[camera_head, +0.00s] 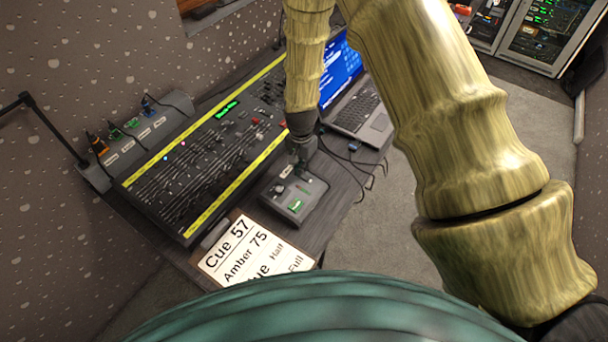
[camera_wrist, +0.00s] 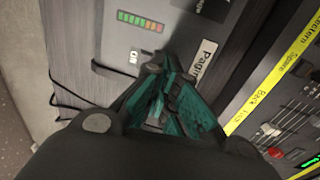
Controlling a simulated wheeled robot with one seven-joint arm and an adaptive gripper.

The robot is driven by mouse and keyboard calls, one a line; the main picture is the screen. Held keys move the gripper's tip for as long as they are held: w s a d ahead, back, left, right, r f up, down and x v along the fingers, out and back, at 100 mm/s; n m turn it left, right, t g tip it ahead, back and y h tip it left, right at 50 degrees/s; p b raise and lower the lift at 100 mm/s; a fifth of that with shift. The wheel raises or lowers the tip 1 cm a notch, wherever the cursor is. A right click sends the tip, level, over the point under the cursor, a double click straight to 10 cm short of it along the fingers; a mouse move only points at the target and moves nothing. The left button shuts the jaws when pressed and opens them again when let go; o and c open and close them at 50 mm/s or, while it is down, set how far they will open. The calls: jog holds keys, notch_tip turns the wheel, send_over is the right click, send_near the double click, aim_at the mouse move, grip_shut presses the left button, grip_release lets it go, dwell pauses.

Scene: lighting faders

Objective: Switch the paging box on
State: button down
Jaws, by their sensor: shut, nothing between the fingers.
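The paging box (camera_head: 308,207) is a grey box on the desk, between the fader console and the desk's front edge. In the wrist view, the box (camera_wrist: 174,27) shows a white label beginning "Paging" (camera_wrist: 205,60), a lit bar meter (camera_wrist: 140,21) in green to red, and a small white-marked switch (camera_wrist: 133,57). I cannot tell the switch's position. My gripper (camera_head: 302,168) is over the box's far end, fingers pointing down. In the wrist view, its teal fingers are closed together with nothing between them, close to the switch. Contact cannot be told, and the fingers hide part of the box.
The fader console (camera_head: 205,150) with yellow strips lies left of the box. An open laptop (camera_head: 362,108) stands behind, with loose cables (camera_head: 366,165) at its near edge. A cue card clipboard (camera_head: 255,252) lies in front. Carpet lies beyond the desk's right edge.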

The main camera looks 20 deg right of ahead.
jog(key=shift+f, duration=0.55)
dwell(0.4)
jog(key=shift+r, duration=0.15)
jog(key=shift+r+p, duration=1.95)
jog(key=shift+r, duration=1.5)
jog(key=shift+f, duration=0.1)
